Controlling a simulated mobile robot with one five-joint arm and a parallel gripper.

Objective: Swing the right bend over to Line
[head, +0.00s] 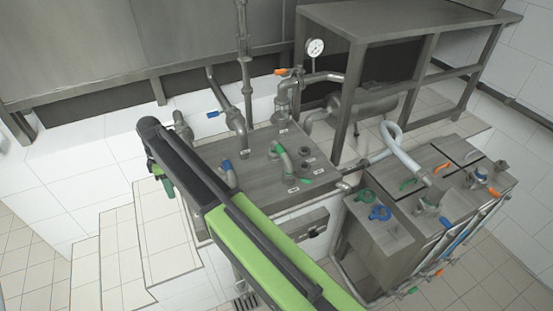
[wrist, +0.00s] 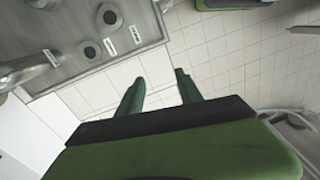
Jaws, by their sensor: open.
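In the head view the flat grey panel (head: 262,182) carries two curved pipe bends. The right bend (head: 283,160) is a grey pipe with green at its lower end; the left bend (head: 230,176) has a blue part. Open round ports and small white labels lie near the right bend; I cannot read which is Line. In the wrist view two dark ports (wrist: 109,15) (wrist: 91,50) show on the panel's corner. My gripper (wrist: 160,90) is open and empty, over tiled floor beside the panel. In the head view its end (head: 164,181) hangs left of the panel, apart from both bends.
Upright pipes with blue and orange handles and a pressure gauge (head: 315,47) stand behind the panel. A grey cabinet (head: 380,235) with hoses and coloured handles stands at right. White tiled steps (head: 125,255) lie at left.

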